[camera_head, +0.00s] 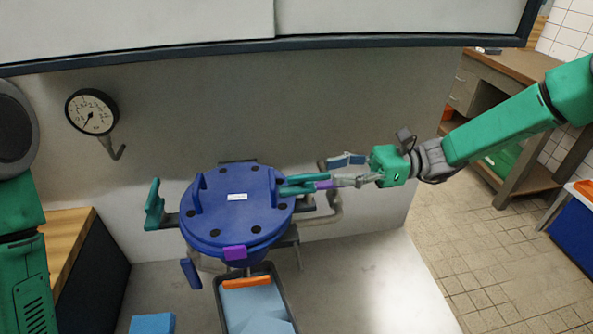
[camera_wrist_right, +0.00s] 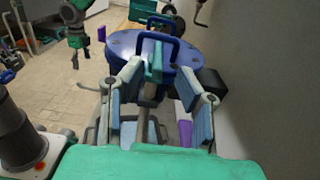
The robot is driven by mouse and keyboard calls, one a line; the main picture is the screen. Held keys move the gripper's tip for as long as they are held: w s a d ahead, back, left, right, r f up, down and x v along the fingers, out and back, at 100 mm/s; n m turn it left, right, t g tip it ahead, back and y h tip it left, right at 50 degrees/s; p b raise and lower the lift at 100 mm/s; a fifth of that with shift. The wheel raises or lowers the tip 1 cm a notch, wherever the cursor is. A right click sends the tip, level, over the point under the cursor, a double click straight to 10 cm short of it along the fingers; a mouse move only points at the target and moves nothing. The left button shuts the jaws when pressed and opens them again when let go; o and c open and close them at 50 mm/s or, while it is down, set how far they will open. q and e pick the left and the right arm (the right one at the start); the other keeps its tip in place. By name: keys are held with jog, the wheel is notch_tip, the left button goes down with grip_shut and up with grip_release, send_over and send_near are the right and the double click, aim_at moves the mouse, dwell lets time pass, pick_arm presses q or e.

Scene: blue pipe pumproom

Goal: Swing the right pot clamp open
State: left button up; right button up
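The blue pot lid (camera_head: 235,210) sits on the pot. The teal right pot clamp (camera_head: 297,186) points outward over the lid's right edge. In the right wrist view the clamp (camera_wrist_right: 153,62) stands between my spread fingers. My right gripper (camera_head: 340,172) reaches in from the right at lid height. Its fingers (camera_wrist_right: 160,80) are open on both sides of the clamp, and gaps show beside it. The left clamp (camera_head: 153,205) stands upright away from the lid. My left arm is at the far left; its gripper is out of the head view and seems to hang small (camera_wrist_right: 75,45) in the wrist view.
A grey bin (camera_head: 273,272) with blue pieces and an orange bar stands below the pot's front. A gauge (camera_head: 91,112) hangs on the wall behind. A curved pipe (camera_head: 335,207) runs beneath my right gripper. The tiled floor (camera_head: 490,260) at right is clear.

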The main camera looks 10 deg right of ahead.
aim_at(298, 175)
jog(key=a+p, duration=0.1)
jog(key=a, duration=0.7)
jog(key=shift+a, duration=0.15)
grip_shut()
